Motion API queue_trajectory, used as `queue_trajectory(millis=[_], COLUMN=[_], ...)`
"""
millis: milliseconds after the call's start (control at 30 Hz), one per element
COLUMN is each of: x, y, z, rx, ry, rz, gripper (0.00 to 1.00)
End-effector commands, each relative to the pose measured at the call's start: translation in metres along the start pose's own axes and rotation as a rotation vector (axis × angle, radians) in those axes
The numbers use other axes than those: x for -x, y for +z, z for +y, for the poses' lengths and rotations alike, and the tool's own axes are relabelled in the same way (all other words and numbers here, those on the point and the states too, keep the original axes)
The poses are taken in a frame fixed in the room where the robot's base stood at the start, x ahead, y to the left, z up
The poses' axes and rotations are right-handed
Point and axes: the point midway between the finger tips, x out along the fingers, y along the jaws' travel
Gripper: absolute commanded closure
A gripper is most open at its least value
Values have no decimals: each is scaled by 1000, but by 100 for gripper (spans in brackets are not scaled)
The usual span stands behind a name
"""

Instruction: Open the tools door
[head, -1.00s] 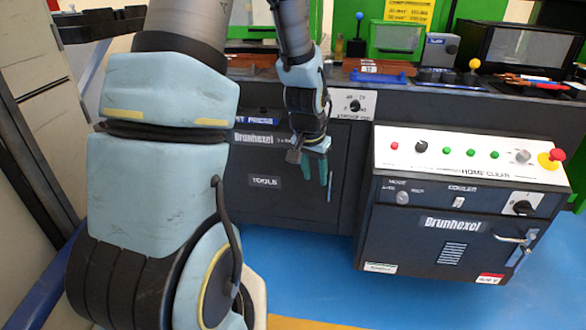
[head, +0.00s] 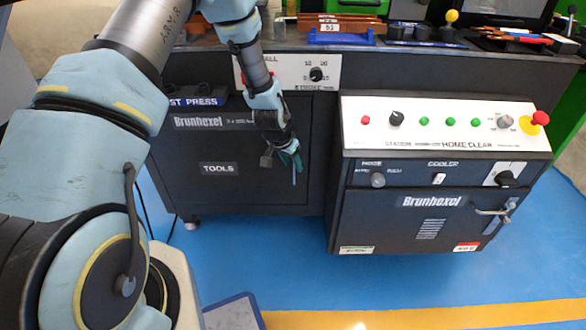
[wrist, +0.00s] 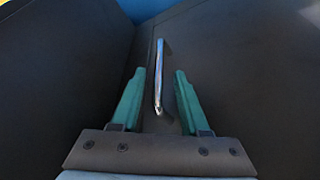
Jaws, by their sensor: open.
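The tools door (head: 222,185) is a dark panel with a TOOLS label, low on the bench front in the head view. It looks closed. Its handle (head: 294,172) is a thin upright metal bar near the door's right edge. My gripper (head: 288,160) is in front of the handle's upper part. In the wrist view the chrome handle (wrist: 159,85) runs between the two green fingers of my gripper (wrist: 158,95), with a gap on each side. The fingers are open. The door surface (wrist: 235,60) lies behind the handle.
A control cabinet (head: 420,215) with a white button panel (head: 440,125) and its own handle (head: 490,211) stands to the right. Blue floor (head: 300,275) in front is clear, with a yellow stripe (head: 400,313). Tools and trays lie on the bench top.

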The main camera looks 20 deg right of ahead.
Motion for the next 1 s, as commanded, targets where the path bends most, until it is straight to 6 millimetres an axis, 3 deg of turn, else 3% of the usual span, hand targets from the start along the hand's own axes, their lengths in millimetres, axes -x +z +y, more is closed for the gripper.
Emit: queue_trajectory(millis=[200,567,1000], x=[-25,-29,-29], y=[0,0,0], z=[0,0,0], rx=[0,-1,0], ry=[0,-1,0], rz=[0,0,0], gripper=[55,55,100])
